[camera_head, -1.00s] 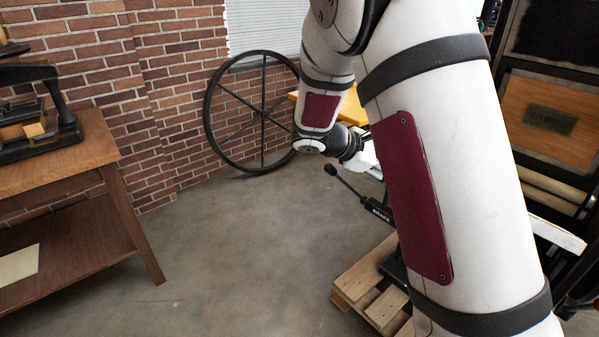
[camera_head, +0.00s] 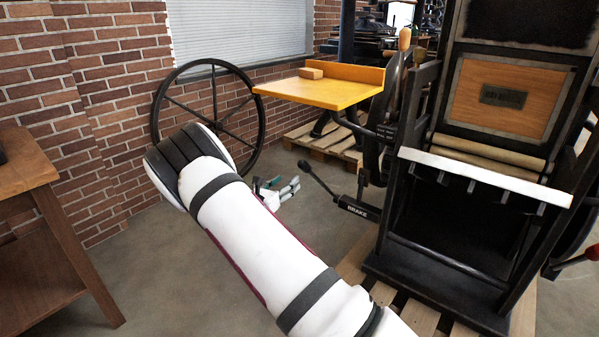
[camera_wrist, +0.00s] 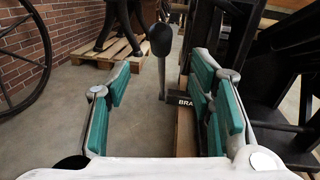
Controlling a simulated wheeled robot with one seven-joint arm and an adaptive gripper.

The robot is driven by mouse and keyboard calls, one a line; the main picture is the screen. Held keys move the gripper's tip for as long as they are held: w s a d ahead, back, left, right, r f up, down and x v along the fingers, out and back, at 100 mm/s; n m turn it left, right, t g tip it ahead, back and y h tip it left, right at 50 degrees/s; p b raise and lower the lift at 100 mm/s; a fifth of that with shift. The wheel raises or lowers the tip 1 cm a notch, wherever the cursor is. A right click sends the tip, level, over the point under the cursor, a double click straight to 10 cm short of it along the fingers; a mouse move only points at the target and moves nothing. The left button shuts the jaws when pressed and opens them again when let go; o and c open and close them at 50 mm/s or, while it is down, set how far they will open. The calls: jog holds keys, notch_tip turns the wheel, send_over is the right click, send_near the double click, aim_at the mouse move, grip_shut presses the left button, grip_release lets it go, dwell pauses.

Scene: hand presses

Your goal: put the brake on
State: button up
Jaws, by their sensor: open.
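The brake lever (camera_head: 322,184) is a thin dark rod with a black knob, rising up and left from a black bracket (camera_head: 358,209) marked BRAKE, low beside the press. In the wrist view the knob (camera_wrist: 160,39) and rod stand nearly upright in the gap between my fingers. The bracket, reading "BRA", is partly hidden by the right finger. My gripper (camera_wrist: 160,78) is open and empty, with teal pads on both sides. In the head view my gripper (camera_head: 279,190) is just left of the lever, partly hidden by my arm. I see no contact with the lever.
The black press (camera_head: 440,240) stands on a wooden pallet (camera_head: 418,318) at the right. A yellow tray table (camera_head: 325,90) is behind the lever. A large spoked wheel (camera_head: 156,110) leans near the brick wall. A wooden table (camera_head: 25,165) is at left; bare floor lies between.

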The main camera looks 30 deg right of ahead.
aim_at(302, 168)
jog(key=b+x, duration=0.2)
jog(key=x, duration=0.9)
jog(key=shift+d+b, duration=0.15)
jog(key=shift+b, duration=0.25)
jog(key=shift+s, duration=0.1)
grip_shut()
